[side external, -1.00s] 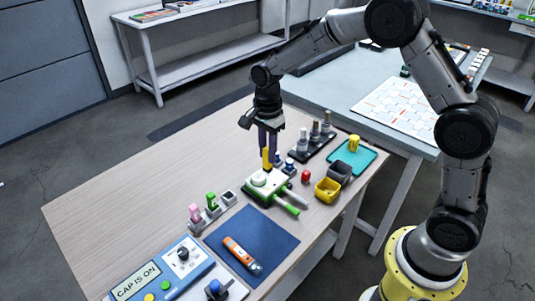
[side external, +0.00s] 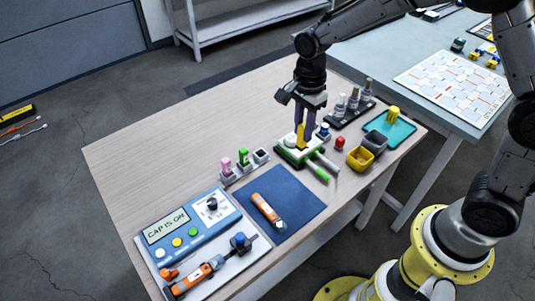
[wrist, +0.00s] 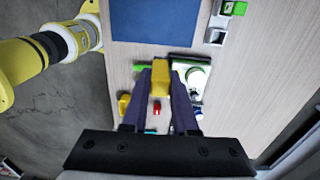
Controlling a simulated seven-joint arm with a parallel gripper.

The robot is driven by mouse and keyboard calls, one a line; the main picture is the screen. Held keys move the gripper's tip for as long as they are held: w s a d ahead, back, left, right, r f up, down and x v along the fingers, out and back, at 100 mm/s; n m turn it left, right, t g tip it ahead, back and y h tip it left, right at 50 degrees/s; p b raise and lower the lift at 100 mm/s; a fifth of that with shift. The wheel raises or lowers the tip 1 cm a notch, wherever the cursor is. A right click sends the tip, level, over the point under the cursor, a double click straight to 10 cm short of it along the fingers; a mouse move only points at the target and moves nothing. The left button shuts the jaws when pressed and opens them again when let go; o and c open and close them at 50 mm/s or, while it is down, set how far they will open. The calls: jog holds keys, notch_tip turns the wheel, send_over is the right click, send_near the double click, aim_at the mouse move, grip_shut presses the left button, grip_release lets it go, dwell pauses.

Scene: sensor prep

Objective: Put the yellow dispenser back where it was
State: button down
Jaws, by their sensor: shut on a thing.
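The yellow dispenser (side external: 301,135) is between the fingers of my gripper (side external: 304,124), which is shut on it. It also shows between the fingertips in the wrist view (wrist: 160,78). In the side view it overlaps the green-and-white device (side external: 286,154), beside its round white top; I cannot tell whether they touch. A pink dispenser (side external: 226,166) and a green dispenser (side external: 243,156) stand in grey holders to the left. The grey holder (side external: 261,155) at the right end of that row looks empty.
A blue mat (side external: 295,196) holds an orange tool (side external: 266,212). A control panel (side external: 190,230) reads "CAP IS ON". A red piece (side external: 340,143), a yellow bin (side external: 359,159) and a teal tray (side external: 404,131) lie to the right. The wooden table's far left is clear.

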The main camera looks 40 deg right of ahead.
jog(key=shift+a+f, duration=0.1)
jog(key=shift+a, duration=0.25)
jog(key=shift+w+a+f, duration=0.4)
jog(key=shift+w+f, duration=1.7)
jog(key=shift+w, duration=0.05)
jog(key=shift+w+a+f, duration=0.45)
jog(key=shift+w+f, duration=1.7)
jog(key=shift+w, duration=0.05)
jog(key=shift+w+a+f, duration=0.4)
jog(key=shift+w+f, duration=1.7)
jog(key=shift+w, duration=0.05)
jog(key=shift+f, duration=0.1)
jog(key=c, duration=0.7)
grip_release()
notch_tip(320, 180, up, 12)
jog(key=shift+r, duration=0.15)
